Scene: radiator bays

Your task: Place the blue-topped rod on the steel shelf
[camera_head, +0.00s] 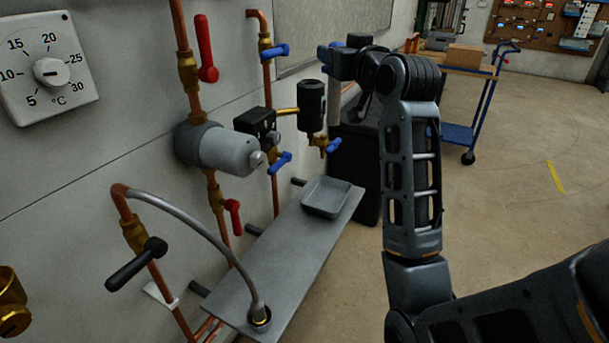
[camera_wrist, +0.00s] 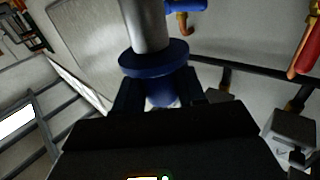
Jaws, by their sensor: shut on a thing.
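The blue-topped rod shows in the wrist view as a grey cylinder (camera_wrist: 146,25) with a wide blue collar and blue end. My gripper (camera_wrist: 158,92) is shut on its blue end, with a dark finger on each side. In the head view the grey rod (camera_head: 334,103) hangs roughly upright below my gripper (camera_head: 335,64); its blue top is mostly hidden there. The steel shelf (camera_head: 258,254) is a long grey plate along the wall, lower and nearer than the rod. The rod is clear of the shelf.
A grey tray (camera_head: 326,197) sits at the shelf's far end, and a bent hose (camera_head: 215,235) ends in a fitting at its near end. The shelf middle is bare. Copper pipes, valves and a grey cylinder unit (camera_head: 222,147) stand above it. A blue trolley (camera_head: 466,134) stands behind.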

